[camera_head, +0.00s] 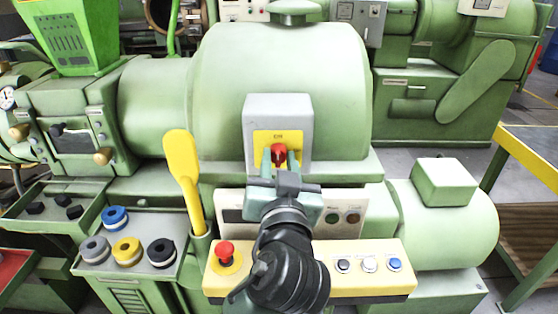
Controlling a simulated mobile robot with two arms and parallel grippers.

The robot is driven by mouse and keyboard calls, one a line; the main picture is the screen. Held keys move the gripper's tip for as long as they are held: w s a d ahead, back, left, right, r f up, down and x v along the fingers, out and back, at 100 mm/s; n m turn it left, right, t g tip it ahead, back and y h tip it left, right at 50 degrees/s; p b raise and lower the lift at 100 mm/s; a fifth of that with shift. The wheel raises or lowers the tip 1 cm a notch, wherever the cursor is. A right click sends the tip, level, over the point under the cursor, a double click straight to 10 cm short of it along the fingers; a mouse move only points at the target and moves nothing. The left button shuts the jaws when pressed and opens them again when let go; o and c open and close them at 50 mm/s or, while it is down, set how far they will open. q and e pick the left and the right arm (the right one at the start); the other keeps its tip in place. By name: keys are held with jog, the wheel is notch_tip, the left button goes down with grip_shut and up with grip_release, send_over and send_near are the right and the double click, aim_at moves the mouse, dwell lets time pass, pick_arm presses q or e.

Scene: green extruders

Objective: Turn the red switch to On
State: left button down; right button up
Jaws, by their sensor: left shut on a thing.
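The red switch (278,151) sits on a yellow plate (262,136) on the front of a grey box on the green extruder. Dark lettering shows above the knob, but I cannot read it surely. My left gripper (279,163) reaches up from the bottom of the head view and is shut on the red switch, with a finger on each side. The gripper hides the lower part of the knob and plate, so its exact angle is hard to tell. My right gripper is not in view.
Below is a cream panel with a red emergency button (225,250) and small white and blue buttons (370,264). A yellow paddle (184,165) stands upright to the left. Colored rings (127,250) lie on a tray at lower left. A yellow-edged table (528,165) stands at right.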

pick_arm(q)
jog(key=m+p, duration=0.3)
jog(key=shift+r, duration=0.15)
jog(key=m+p, duration=0.4)
jog(key=m, duration=0.1)
jog(key=m+p, duration=0.2)
jog(key=m, duration=0.1)
jog(key=m+p, duration=0.3)
jog(key=shift+m+t+h+p, duration=0.3)
jog(key=shift+p, duration=0.05)
jog(key=shift+f+m+p, duration=0.15)
jog(key=shift+m+p, duration=0.6)
jog(key=shift+m, duration=0.2)
jog(key=shift+f+m+p, duration=0.15)
jog(key=shift+m+p, duration=0.6)
jog(key=shift+m, duration=0.2)
jog(key=c, duration=1.1)
grip_release()
